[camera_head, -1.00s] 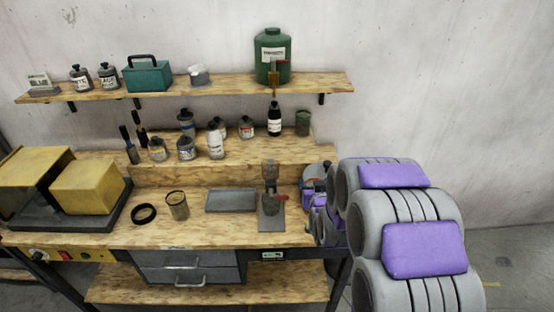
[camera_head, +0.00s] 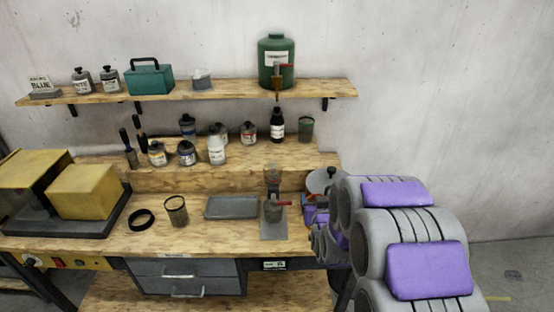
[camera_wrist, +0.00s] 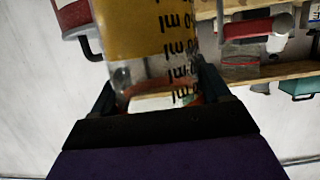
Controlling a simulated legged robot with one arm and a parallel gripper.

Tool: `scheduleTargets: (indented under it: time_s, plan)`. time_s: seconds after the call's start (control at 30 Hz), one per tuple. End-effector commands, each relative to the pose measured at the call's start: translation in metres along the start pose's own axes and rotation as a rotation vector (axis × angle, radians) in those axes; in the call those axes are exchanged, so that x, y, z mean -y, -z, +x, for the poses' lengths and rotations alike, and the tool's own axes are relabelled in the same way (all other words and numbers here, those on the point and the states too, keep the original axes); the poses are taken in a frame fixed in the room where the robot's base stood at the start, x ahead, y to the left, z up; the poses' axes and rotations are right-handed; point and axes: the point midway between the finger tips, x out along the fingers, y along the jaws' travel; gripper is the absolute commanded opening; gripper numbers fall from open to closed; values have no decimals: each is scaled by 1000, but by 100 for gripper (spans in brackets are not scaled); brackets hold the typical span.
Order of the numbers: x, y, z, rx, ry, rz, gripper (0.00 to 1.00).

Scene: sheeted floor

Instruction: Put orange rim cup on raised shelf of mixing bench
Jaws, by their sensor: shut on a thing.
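In the wrist view, my gripper (camera_wrist: 160,98) is shut on a clear cup (camera_wrist: 150,72) with black "ml" marks and a wide orange-yellow band. A dark finger lies on each side of it. The cup's far end is cut off by the top of the picture. Several bottles and jars stand on that shelf.
A higher wall shelf (camera_head: 230,90) holds a green jug (camera_head: 277,50), a teal box (camera_head: 150,78) and jars. A dark cup (camera_head: 306,128) stands near the raised shelf's right end. On the benchtop are a mesh cup (camera_head: 176,210), a black ring (camera_head: 141,219) and a grey tray (camera_head: 231,207).

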Motion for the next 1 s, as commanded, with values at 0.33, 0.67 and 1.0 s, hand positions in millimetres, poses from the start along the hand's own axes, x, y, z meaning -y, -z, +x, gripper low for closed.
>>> scheduleTargets:
  time_s: [0.33,0.67,1.0]
  plan:
    - [0,37,-11,-1,0,0,13]
    - [0,34,-10,-1,-1,6,13]
    - [0,83,12,-7,179,-55,13]
